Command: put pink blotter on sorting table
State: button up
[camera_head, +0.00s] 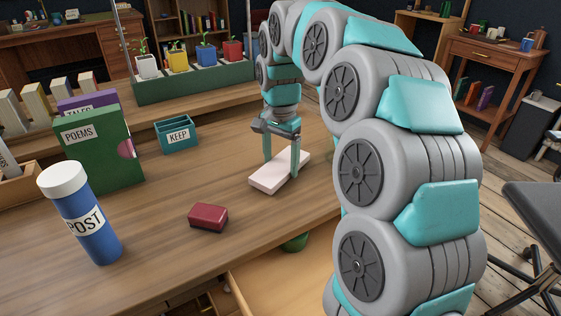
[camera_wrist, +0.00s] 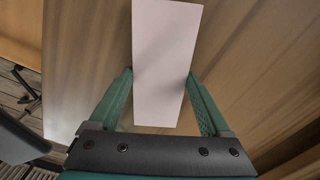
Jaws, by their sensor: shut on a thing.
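The pink blotter (camera_head: 269,183), a pale pink flat block, is at the wooden table's (camera_head: 165,240) right part, by the front edge. My gripper (camera_head: 281,166) points down with one finger on each side of the block and is shut on it. In the wrist view the blotter (camera_wrist: 165,60) lies between the two green fingers (camera_wrist: 160,80). I cannot tell whether the block touches the wood or is just above it. I cannot tell which surface is the sorting table.
A dark red block (camera_head: 208,217) and a blue POST cylinder (camera_head: 82,215) stand left of my gripper. A green POEMS book (camera_head: 105,160) and a teal KEEP box (camera_head: 177,135) are behind. An open drawer (camera_head: 285,285) is below the front edge. Potted plants (camera_head: 195,85) line the back.

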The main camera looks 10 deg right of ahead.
aim_at(280, 165)
jog(key=shift+f, duration=0.3)
jog(key=shift+f, duration=0.15)
jog(key=o, duration=1.2)
jog(key=shift+o, duration=0.2)
notch_tip(280, 165, up, 12)
jog(key=p, duration=0.2)
jog(key=shift+p, duration=0.4)
